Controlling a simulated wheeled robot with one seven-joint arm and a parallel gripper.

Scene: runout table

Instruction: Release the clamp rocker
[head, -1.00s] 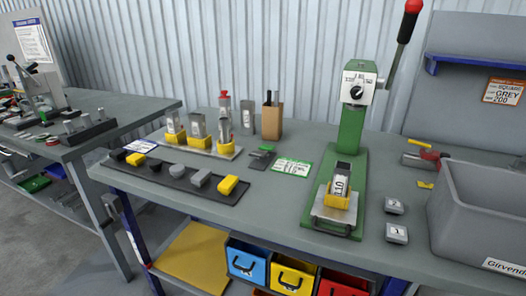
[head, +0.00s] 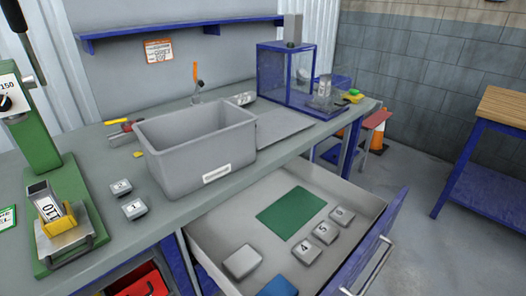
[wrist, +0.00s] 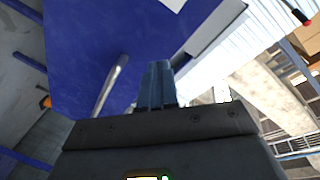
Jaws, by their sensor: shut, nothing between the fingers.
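I cannot tell for sure which part is the clamp rocker. In the head view, a small upright clamp with an orange handle (head: 196,75) stands behind the grey bin, its base hidden. The green press (head: 38,140) at the left edge has a dark lever (head: 20,30) and a yellow holder (head: 58,222) with a labelled grey block (head: 45,200). My gripper (wrist: 158,68) shows only in the wrist view, fingers together and empty. A blue panel (wrist: 75,45) with a metal bar handle (wrist: 110,85) lies beyond them, apparently the drawer front.
The grey bin (head: 197,150) stands at the table's middle. An open drawer (head: 335,208) juts out below, holding a green mat (head: 291,213) and several grey blocks. A blue-framed enclosure (head: 287,75) stands at the back right. Floor is free right of the drawer.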

